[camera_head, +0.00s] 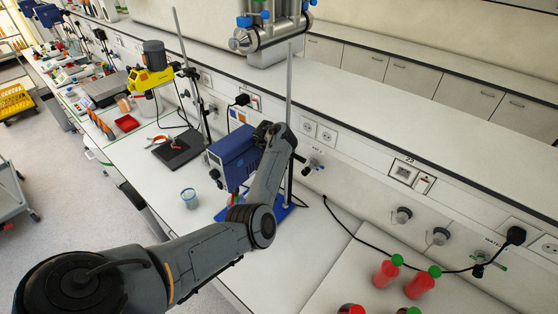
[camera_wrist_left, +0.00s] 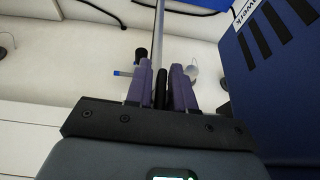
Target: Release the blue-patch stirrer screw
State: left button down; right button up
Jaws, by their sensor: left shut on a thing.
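The blue stirrer unit (camera_head: 232,157) stands on the bench beside an upright metal rod (camera_head: 290,85). Its blue housing (camera_wrist_left: 280,70) fills the right of the left wrist view, and the rod (camera_wrist_left: 159,25) rises at the top middle. My left gripper (camera_wrist_left: 161,76) has its two purple-grey fingers closed on a dark, narrow part, apparently the stirrer screw (camera_wrist_left: 160,90), in front of the rod. In the head view my left arm reaches to the stirrer and its wrist hides the screw and fingertips. No blue patch on the screw can be made out. My right gripper is not in view.
A beaker (camera_head: 189,198) stands left of the stirrer. A yellow stirrer (camera_head: 150,77) and a dark plate (camera_head: 178,150) are farther back. Red bottles (camera_head: 422,283) with green caps stand at the lower right. A black cable (camera_head: 345,226) crosses the bench by the wall.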

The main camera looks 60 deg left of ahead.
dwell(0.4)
pick_arm(q)
jog(key=c, duration=1.1)
grip_release()
jog(key=shift+d, duration=0.1)
jog(key=shift+s+r, duration=0.25)
jog(key=shift+r, duration=0.25)
jog(key=shift+v, duration=4.8)
